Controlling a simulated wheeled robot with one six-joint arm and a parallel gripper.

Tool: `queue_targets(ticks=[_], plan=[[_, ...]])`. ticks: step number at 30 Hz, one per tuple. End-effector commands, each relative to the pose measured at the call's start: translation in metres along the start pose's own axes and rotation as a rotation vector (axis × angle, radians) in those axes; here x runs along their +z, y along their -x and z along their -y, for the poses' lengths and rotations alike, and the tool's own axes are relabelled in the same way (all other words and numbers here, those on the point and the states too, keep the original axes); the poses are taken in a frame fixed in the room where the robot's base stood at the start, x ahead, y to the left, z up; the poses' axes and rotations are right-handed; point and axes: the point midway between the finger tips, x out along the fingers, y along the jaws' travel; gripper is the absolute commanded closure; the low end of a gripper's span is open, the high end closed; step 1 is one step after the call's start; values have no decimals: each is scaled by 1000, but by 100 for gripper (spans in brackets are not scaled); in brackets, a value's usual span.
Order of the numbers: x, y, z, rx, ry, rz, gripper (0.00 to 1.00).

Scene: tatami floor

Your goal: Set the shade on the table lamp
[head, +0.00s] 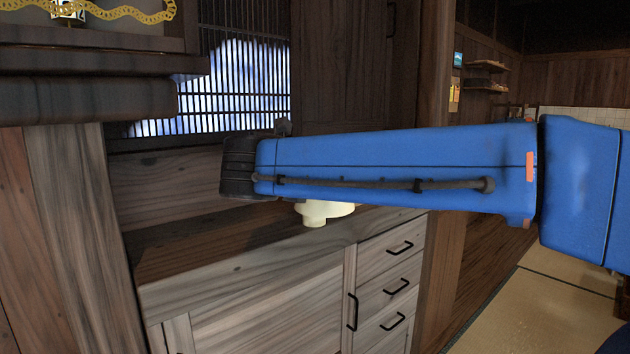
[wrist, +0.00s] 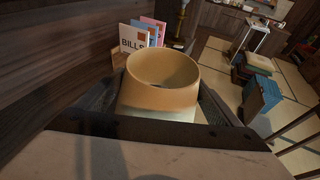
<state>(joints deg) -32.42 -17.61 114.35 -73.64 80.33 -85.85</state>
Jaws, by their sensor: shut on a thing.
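The shade (wrist: 160,98), a cream-tan open-topped ring, sits between the two dark fingers of my gripper (wrist: 161,86) in the wrist view. The fingers press on it from left and right. In the head view, my blue arm hides the gripper. A cream shape (head: 326,211) shows just below the arm, over the cabinet top; it looks like part of the shade. A thin brass-coloured upright thing (wrist: 183,18) stands beyond the shade in the wrist view. I cannot tell whether it is the lamp's stand.
A wooden cabinet (head: 255,305) with black-handled drawers runs under the arm. A letter holder marked BILLS (wrist: 133,40) stands beyond the shade, close to the wall. Stacked books or boxes (wrist: 260,92) lie on the tatami at right. A dark ledge (head: 85,95) juts out at left.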

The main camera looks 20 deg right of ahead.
Motion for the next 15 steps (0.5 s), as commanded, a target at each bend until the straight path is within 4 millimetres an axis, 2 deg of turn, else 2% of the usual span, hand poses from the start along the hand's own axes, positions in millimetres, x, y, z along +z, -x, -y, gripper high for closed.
queue_targets(ticks=[15], plan=[[18,7,4,0,0,0,38]])
